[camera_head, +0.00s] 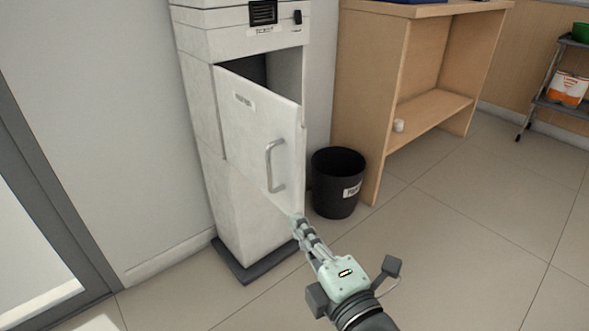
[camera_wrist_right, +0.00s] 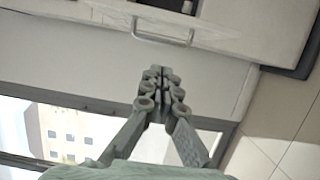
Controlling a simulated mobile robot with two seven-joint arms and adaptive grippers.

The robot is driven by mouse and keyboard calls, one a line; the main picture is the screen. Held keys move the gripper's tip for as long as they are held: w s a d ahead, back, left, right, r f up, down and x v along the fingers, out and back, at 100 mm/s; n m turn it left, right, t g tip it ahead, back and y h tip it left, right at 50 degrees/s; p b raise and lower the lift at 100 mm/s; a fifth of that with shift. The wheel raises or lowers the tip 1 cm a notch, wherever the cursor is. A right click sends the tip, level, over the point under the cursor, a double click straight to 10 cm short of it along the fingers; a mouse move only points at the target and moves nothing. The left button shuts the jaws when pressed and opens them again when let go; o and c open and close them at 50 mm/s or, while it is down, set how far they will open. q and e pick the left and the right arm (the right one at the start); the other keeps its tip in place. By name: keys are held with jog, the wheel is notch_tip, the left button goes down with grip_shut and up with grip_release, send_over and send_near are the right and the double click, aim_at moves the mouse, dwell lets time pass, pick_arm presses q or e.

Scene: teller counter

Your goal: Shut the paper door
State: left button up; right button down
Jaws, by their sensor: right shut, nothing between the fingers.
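The paper door (camera_head: 248,139) is a white panel with a small label and a silver bar handle (camera_head: 273,166) on the front of a tall white machine (camera_head: 193,100). It stands partly open, with a dark gap behind its top and right edge. My right gripper (camera_head: 299,222) is shut and empty, its tips at the door's lower right corner. I cannot tell whether they touch it. In the right wrist view, the shut fingers (camera_wrist_right: 158,75) point toward the door, and the handle (camera_wrist_right: 162,34) shows ahead of them. My left gripper is not in view.
A black bin (camera_head: 337,182) stands on the floor right of the machine, beside a wooden counter (camera_head: 425,60) with a small white cup (camera_head: 398,125) on its shelf. A shelf rack (camera_head: 560,95) is at the far right. The tiled floor in front is clear.

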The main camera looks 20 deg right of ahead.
aim_at(296, 184)
jog(key=w+d, duration=0.1)
jog(key=w, duration=0.2)
jog(key=w+d+p, duration=0.1)
jog(key=w, duration=0.3)
jog(key=w+d, duration=0.1)
jog(key=w, duration=0.3)
jog(key=shift+f, duration=0.1)
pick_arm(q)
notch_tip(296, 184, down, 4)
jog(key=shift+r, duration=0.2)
pick_arm(e)
jog(key=shift+w, duration=0.1)
jog(key=shift+d, duration=0.15)
